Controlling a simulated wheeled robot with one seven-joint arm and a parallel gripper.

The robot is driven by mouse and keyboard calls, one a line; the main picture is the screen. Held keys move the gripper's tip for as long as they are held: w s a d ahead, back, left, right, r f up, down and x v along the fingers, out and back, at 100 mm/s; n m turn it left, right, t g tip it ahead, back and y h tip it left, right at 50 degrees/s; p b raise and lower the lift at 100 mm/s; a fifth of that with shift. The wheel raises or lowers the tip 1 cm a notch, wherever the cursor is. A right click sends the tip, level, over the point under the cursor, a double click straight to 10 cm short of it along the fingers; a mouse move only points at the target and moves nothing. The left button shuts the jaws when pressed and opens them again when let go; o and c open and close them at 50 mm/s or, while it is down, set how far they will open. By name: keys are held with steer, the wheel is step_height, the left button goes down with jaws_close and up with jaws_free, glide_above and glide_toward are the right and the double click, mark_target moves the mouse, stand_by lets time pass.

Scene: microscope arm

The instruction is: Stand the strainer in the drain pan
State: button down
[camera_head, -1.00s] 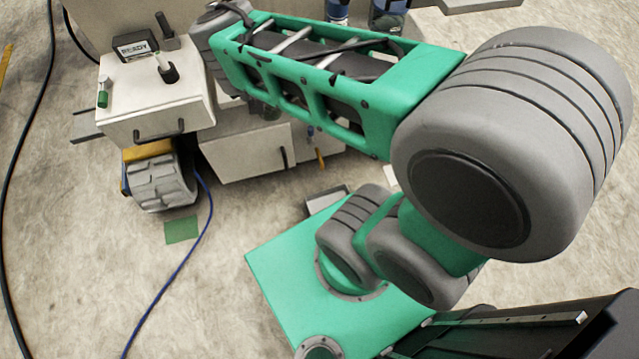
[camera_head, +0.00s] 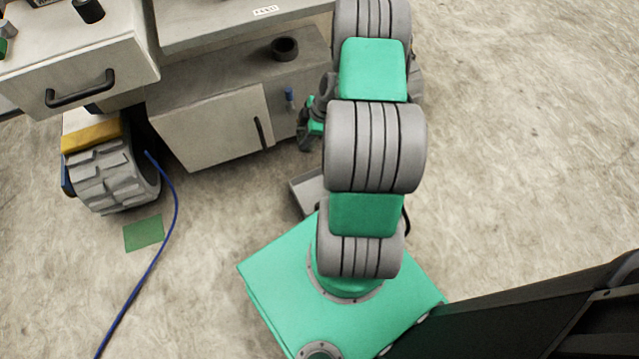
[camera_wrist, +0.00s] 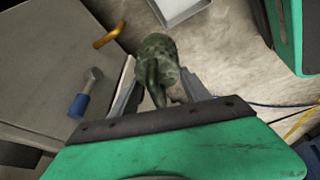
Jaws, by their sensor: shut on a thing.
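The strainer (camera_wrist: 158,62) is a dark green, mottled piece with a narrower curved part towards my gripper (camera_wrist: 157,92). My gripper is shut on it in the wrist view, with one grey finger on each side. The drain pan (camera_wrist: 181,10) is a shallow grey tray on the floor at the top of the wrist view, apart from the strainer. In the head view the pan (camera_head: 300,193) lies between the cabinet and my green base, partly hidden by my arm.
A cabinet (camera_head: 205,128) with a dark handle stands left of my arm. A dark cup (camera_head: 284,48) stands on its top. A blue-handled item (camera_wrist: 82,104) is at the cabinet. A tread wheel (camera_head: 108,178) and blue cable (camera_head: 160,240) lie left. Floor at right is clear.

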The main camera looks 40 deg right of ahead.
steer(key=s+f+n+b, duration=0.1)
steer(key=f+b, duration=0.4)
steer(key=f, duration=0.5)
steer(key=s+d+f+n+b, duration=0.1)
steer(key=s+f+b, duration=0.2)
steer(key=f, duration=0.7)
steer(key=s+d+f+n+g+b, duration=0.1)
steer(key=f+b, duration=0.5)
steer(key=f, duration=0.4)
steer(key=shift+s+f+y+b, duration=0.3)
steer(key=shift+s+y+b, duration=0.1)
steer(key=shift+f, duration=0.15)
steer(key=shift+f, duration=0.45)
steer(key=shift+c, duration=2.2)
jaws_free()
